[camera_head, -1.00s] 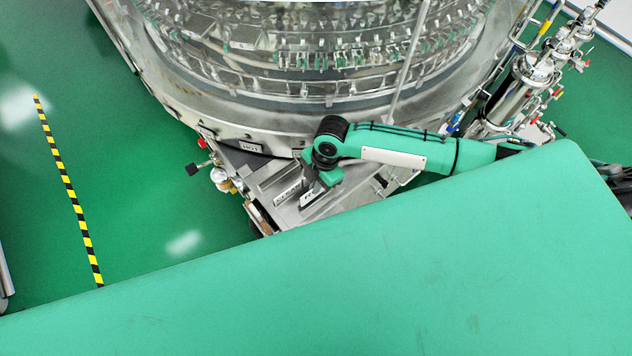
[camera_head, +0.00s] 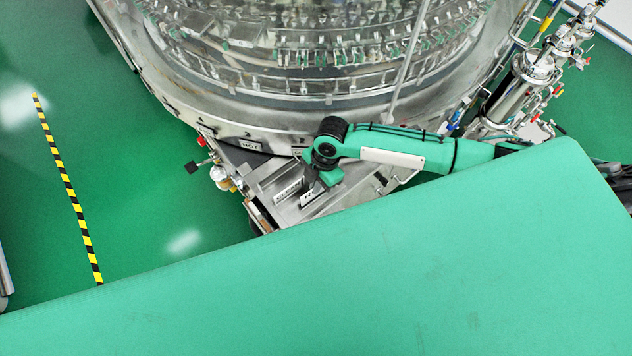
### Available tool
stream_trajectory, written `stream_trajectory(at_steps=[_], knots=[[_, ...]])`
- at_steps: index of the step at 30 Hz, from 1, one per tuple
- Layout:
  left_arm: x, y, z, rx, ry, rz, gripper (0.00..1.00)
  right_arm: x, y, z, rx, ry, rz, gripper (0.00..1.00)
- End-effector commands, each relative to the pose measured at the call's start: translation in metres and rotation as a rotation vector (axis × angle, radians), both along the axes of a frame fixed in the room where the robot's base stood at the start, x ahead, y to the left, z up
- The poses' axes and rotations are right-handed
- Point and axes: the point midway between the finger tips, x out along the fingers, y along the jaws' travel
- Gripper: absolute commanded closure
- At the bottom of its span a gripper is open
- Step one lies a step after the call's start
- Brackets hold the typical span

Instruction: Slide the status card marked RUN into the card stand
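My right gripper (camera_head: 320,185) reaches in from the right and points down over the steel ledge of the washer. It appears shut on a dark card with white letters (camera_head: 311,198). An R shows on the card and the gripper covers the rest of the word. The card is tilted, close above or touching the ledge; I cannot tell which. A grey card marked CLEAN (camera_head: 288,191) is just left of it. A slotted metal piece (camera_head: 270,180), possibly the card stand, is beside that card; its slot is too small to make out. My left gripper is not in view.
The round glass-sided washer (camera_head: 310,105) rises behind the ledge. Valves with a brass fitting (camera_head: 222,178) stick out at the ledge's left. Steel pipework (camera_head: 525,85) stands at the right. A large green surface (camera_head: 330,275) fills the foreground.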

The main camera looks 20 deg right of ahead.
Motion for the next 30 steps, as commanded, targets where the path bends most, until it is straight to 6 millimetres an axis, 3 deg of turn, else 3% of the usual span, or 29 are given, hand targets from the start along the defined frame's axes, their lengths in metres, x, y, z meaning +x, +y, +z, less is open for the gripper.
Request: stream_trajectory(at_steps=[29,30], knots=[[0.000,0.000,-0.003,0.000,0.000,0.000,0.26,0.000,0.000,-0.012,0.000,0.000,0.000,1.00],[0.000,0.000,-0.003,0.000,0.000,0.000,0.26,0.000,0.000,-0.012,0.000,0.000,0.000,0.91]])
